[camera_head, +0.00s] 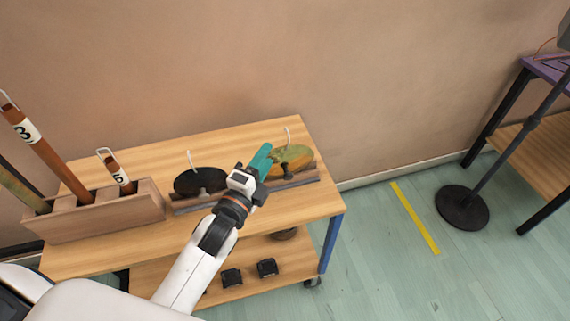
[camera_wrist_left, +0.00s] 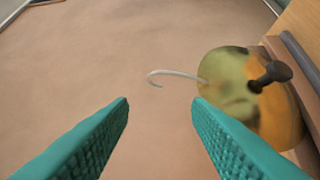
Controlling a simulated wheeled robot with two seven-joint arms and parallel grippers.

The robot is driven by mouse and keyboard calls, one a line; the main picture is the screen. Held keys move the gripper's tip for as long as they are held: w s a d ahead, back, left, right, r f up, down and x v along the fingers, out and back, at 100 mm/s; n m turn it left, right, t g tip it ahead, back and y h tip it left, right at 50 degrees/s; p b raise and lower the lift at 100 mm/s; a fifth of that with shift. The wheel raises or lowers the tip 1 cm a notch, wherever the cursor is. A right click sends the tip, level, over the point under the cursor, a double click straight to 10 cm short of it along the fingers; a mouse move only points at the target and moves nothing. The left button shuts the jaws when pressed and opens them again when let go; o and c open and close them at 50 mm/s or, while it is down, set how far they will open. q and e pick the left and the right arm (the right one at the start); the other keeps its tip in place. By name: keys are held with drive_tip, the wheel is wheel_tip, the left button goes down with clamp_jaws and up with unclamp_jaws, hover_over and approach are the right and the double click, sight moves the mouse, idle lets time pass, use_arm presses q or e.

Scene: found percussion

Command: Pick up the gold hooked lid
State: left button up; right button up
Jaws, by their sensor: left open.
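The gold hooked lid (camera_head: 292,158) stands tilted in a rack on the right side of the wooden table's top. In the left wrist view the lid (camera_wrist_left: 232,75) shows a dark knob and a pale hook curving left between the two fingers. My left gripper (camera_head: 262,160) has teal fingers and is just left of the lid in the head view. In the left wrist view my left gripper (camera_wrist_left: 160,112) is open with nothing between its fingertips, and the lid lies beyond the right finger. My right gripper is not in view.
A black hooked lid (camera_head: 200,181) sits in the rack left of my arm. A wooden box (camera_head: 95,215) with numbered tubes stands at the table's left. Small black blocks (camera_head: 267,267) lie on the lower shelf. A round black stand base (camera_head: 462,207) is on the floor at right.

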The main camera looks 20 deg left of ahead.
use_arm(q)
drive_tip(key=w+d+r+m+p, duration=0.1)
drive_tip(key=w+d+p, duration=0.1)
drive_tip(key=w, duration=1)
drive_tip(key=shift+r+t+p, duration=0.3)
drive_tip(key=shift+r+p, duration=0.05)
drive_tip(key=shift+r, duration=0.05)
clamp_jaws()
